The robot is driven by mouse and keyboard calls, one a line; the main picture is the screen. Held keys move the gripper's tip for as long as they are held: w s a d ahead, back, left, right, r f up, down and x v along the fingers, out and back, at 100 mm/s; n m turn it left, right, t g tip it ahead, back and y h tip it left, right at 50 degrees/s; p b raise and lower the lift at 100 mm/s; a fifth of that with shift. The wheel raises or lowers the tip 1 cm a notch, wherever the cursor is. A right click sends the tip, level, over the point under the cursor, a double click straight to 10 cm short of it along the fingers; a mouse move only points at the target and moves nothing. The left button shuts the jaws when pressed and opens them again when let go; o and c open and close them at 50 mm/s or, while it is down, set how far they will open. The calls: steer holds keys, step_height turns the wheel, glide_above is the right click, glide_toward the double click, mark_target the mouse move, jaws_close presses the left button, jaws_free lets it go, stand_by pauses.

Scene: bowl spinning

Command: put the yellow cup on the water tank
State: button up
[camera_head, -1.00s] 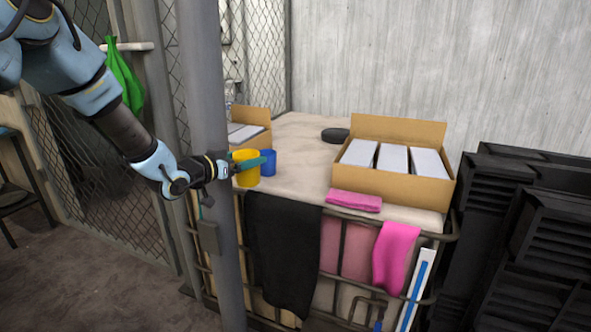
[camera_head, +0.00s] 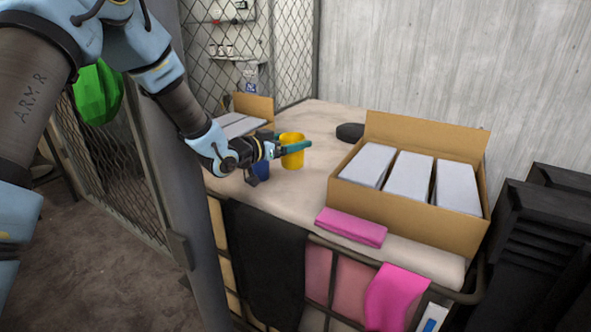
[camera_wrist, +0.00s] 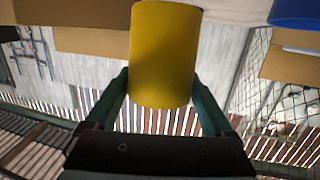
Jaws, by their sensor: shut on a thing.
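The yellow cup (camera_head: 292,152) is between the green fingers of my gripper (camera_head: 290,149), over the top of the water tank (camera_head: 312,190). The tank has a pale top and a metal cage with cloths hanging on it. In the wrist view the yellow cup (camera_wrist: 164,55) fills the middle, with a green finger of my gripper (camera_wrist: 165,95) on each side. My gripper is shut on the cup. Whether the cup's base touches the tank top is hard to tell.
A blue cup (camera_head: 261,166) stands on the tank behind my gripper, partly hidden. An open box of white packs (camera_head: 408,200) is at the right, with a pink folded cloth (camera_head: 350,227) in front. A dark round object (camera_head: 349,132) and a smaller box (camera_head: 253,107) are at the back. A grey post (camera_head: 150,180) stands close left.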

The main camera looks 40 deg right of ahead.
mark_target(292, 168)
steer(key=shift+f+p, duration=1.05)
steer(key=shift+f, duration=3.15)
steer(key=shift+f, duration=0.2)
steer(key=o, duration=1.3)
steer(key=shift+r, duration=0.1)
steer(key=shift+r, duration=0.2)
steer(key=a+r+b, duration=0.1)
steer(key=a+b, duration=0.3)
steer(key=a, duration=0.8)
steer(key=shift+s+r, duration=0.3)
